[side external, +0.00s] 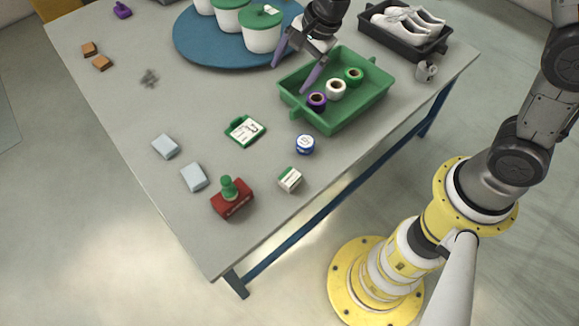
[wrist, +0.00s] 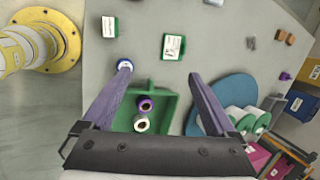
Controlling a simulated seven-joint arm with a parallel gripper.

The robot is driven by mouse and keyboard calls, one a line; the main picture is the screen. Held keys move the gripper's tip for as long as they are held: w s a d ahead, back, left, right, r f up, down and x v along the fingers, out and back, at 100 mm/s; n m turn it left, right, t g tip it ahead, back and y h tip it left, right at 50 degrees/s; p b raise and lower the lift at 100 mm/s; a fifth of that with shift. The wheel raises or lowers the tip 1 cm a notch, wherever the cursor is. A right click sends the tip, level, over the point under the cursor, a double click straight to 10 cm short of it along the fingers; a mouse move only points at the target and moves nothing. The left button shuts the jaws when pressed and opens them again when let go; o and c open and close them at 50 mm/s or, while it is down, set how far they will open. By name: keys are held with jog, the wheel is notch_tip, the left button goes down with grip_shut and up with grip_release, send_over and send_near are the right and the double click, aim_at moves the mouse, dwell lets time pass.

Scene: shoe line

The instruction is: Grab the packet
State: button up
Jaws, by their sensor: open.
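A flat green packet (side external: 245,131) with a white printed label lies on the grey table, left of the green tray; it also shows in the wrist view (wrist: 174,46). A smaller white and green box (side external: 290,179) lies nearer the table's front edge, and it shows in the wrist view (wrist: 110,27). My gripper (side external: 290,79) is open with purple fingers, above the back left part of the green tray. In the wrist view my gripper (wrist: 160,73) has nothing between its fingers, and the packet lies beyond the fingertips, apart from them.
The green tray (side external: 350,117) holds purple, white and green rolls. A blue and white round tin (side external: 305,144) sits between tray and small box. A red block with a green knob (side external: 231,197) stands at the front. White pots stand on a blue round mat (side external: 190,45) behind.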

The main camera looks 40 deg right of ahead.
notch_tip(320, 180, down, 10)
jog(key=a+g, duration=0.2)
jog(key=g, duration=0.2)
send_near(289, 176)
jog(key=shift+h, duration=0.3)
jog(key=f, duration=0.2)
jog(key=a+f, duration=0.1)
jog(key=f, duration=0.1)
jog(key=shift+w+a+f, duration=0.1)
jog(key=shift+a+f, duration=0.1)
jog(key=shift+a, duration=0.05)
jog(key=shift+s+a+f, duration=0.1)
jog(key=shift+f, duration=1.35)
jog(key=shift+s+a+f, duration=0.15)
jog(key=shift+f, duration=1.35)
grip_shut()
jog(key=shift+r, duration=0.1)
